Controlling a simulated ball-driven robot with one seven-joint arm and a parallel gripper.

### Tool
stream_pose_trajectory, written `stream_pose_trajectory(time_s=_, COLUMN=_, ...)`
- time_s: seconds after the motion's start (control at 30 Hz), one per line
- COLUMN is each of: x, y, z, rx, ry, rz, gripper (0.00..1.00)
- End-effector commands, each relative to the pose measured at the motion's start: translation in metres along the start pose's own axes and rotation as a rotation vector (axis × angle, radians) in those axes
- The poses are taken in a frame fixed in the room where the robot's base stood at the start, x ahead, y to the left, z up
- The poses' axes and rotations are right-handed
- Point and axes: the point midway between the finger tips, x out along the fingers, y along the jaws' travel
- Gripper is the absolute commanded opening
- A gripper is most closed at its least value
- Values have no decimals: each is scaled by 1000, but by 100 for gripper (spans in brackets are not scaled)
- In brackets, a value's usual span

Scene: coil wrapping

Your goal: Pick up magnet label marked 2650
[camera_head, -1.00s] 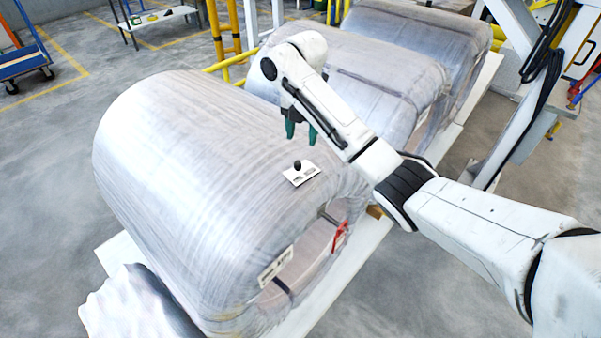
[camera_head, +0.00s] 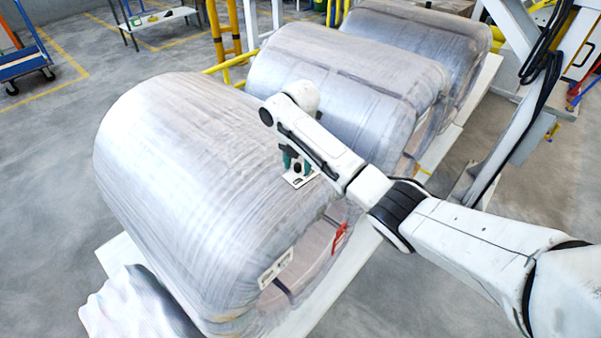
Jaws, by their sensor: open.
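The magnet label (camera_head: 299,180) is a white card with a dark knob, lying on the top right of the nearest wrapped coil (camera_head: 180,170). Its printed number is too small to read. My gripper (camera_head: 297,167) has green fingers and is open, pointing down at the label. The fingers are at the knob, one on either side of it as far as I can see. My arm partly covers the label's upper edge. A second white label (camera_head: 276,266) is on the front end of the same coil.
Two more wrapped coils, a middle one (camera_head: 345,85) and a far one (camera_head: 425,45), stand in a row behind. A red tag (camera_head: 340,238) hangs at the near coil's opening. A white machine frame (camera_head: 515,110) with black cables stands at right.

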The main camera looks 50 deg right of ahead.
Motion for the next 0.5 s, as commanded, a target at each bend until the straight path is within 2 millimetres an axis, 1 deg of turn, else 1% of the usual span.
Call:
stream_pose_trajectory(time_s=0.07, x=0, y=0, z=0, rx=0, ry=0, rz=0, gripper=51)
stream_pose_trajectory(time_s=0.5, x=0, y=0, z=0, rx=0, ry=0, rz=0, gripper=9)
